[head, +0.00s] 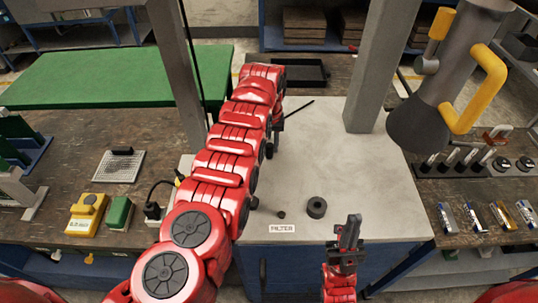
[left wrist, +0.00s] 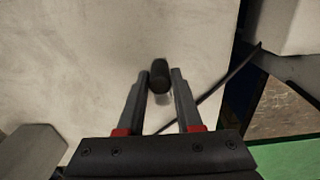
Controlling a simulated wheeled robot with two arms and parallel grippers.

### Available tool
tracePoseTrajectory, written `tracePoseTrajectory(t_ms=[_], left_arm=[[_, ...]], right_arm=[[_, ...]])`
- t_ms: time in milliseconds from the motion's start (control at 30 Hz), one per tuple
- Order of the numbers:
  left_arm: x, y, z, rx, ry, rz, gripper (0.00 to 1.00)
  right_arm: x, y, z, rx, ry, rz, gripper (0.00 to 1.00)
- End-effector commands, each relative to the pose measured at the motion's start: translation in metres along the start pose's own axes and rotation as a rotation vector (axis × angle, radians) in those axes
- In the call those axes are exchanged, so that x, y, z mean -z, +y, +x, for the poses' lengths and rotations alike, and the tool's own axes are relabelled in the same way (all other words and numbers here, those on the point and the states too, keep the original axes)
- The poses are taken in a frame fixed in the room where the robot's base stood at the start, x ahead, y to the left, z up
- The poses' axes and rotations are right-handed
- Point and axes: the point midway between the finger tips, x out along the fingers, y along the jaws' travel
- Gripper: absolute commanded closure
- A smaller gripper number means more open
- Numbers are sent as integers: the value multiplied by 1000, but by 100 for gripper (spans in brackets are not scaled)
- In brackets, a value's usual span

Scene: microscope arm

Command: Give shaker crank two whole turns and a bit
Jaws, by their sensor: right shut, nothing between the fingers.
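My left gripper (head: 279,122) points down over the grey bench top and is mostly hidden behind my red arm in the head view. In the left wrist view its two fingers (left wrist: 160,74) are apart. A dark, rounded knob (left wrist: 160,76), perhaps the crank's handle, stands between the fingertips with a small gap on each side; I cannot tell its exact depth. The rest of the crank and the shaker cannot be made out. My right gripper (head: 351,230) is shut and empty at the bench's front edge.
A black ring (head: 317,207) and a small dark knob (head: 281,214) lie near the FILTER label (head: 282,228). A grey post (head: 372,70) and the microscope arm (head: 445,80) stand right. A thin black rod (head: 299,109) shows beside my left gripper. The bench's right middle is clear.

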Motion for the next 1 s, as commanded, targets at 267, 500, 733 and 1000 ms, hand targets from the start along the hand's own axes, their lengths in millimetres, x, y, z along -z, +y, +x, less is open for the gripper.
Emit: tracePoseTrajectory(t_ms=[267,500,733,1000], left_arm=[[0,0,0,0,0,0,40],[0,0,-5,0,0,0,40],[0,0,-28,0,1,1,40],[0,0,-57,-1,3,1,40]], right_arm=[[0,0,0,0,0,0,100],[0,0,3,0,0,0,100],[3,1,18,0,0,0,100],[4,1,22,0,0,0,100]])
